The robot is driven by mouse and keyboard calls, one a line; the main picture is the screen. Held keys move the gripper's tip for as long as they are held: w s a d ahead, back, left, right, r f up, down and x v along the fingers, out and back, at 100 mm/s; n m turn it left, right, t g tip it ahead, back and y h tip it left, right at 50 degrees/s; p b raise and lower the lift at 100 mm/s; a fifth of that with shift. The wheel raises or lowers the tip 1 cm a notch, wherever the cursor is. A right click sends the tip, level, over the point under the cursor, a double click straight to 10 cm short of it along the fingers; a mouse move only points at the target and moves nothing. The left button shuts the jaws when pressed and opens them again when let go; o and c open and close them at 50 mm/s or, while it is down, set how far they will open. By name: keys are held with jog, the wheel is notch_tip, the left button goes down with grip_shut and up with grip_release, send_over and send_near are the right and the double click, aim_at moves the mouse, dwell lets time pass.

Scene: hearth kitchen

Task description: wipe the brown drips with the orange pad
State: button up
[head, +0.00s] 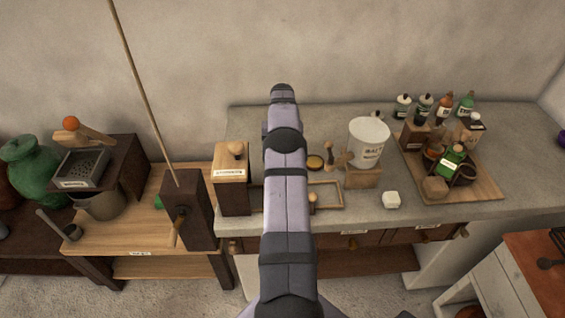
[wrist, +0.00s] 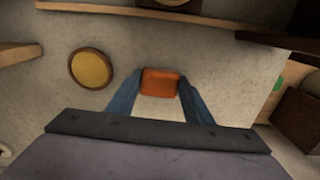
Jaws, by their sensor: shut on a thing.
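In the wrist view my gripper (wrist: 160,88) has its two blue fingers on either side of the orange pad (wrist: 160,81), shut on it. A pale part sits between the fingers on the near side of the pad. The grey countertop (wrist: 215,50) lies below; I cannot tell whether the pad touches it. In the head view my arm covers the gripper and the pad. I make out no brown drips in either view.
A round yellow-topped lid (wrist: 91,68) lies left of the pad; it also shows in the head view (head: 315,162). A wooden box (head: 231,178) stands left.

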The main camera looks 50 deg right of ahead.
jog(key=shift+w, duration=0.1)
dwell(0.3)
jog(key=shift+d+r+p, duration=0.1)
jog(key=shift+r+p, duration=1.95)
jog(key=shift+r, duration=0.95)
jog(key=shift+r, duration=0.1)
notch_tip(320, 180, up, 3)
jog(key=p, duration=0.2)
jog(key=shift+p, duration=0.3)
